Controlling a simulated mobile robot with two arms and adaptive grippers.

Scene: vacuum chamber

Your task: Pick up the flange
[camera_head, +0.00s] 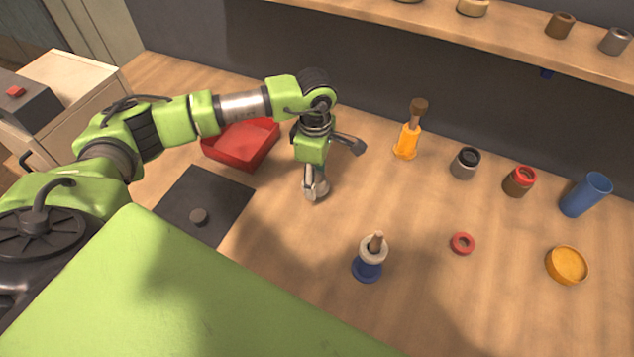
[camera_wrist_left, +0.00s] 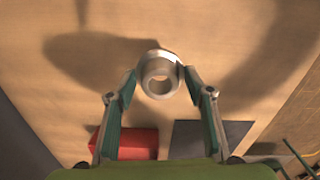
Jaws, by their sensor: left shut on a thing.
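The flange is a pale grey metal ring (camera_wrist_left: 158,57) with a round hole, seen in the left wrist view between my left fingertips. My left gripper (camera_wrist_left: 160,78) is shut on its outer sides. In the head view my left gripper (camera_head: 316,187) points down over the wooden table, right of the red bin. The fingers mostly hide the flange there, and its height above the table is hard to tell. My right gripper is in neither view.
A red bin (camera_head: 241,155) and a dark mat (camera_head: 180,207) with a small knob lie to the left. A blue stand with a pale ring (camera_head: 367,268), an orange stand (camera_head: 407,143), cups and rings stand rightward. A shelf (camera_head: 400,20) runs behind.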

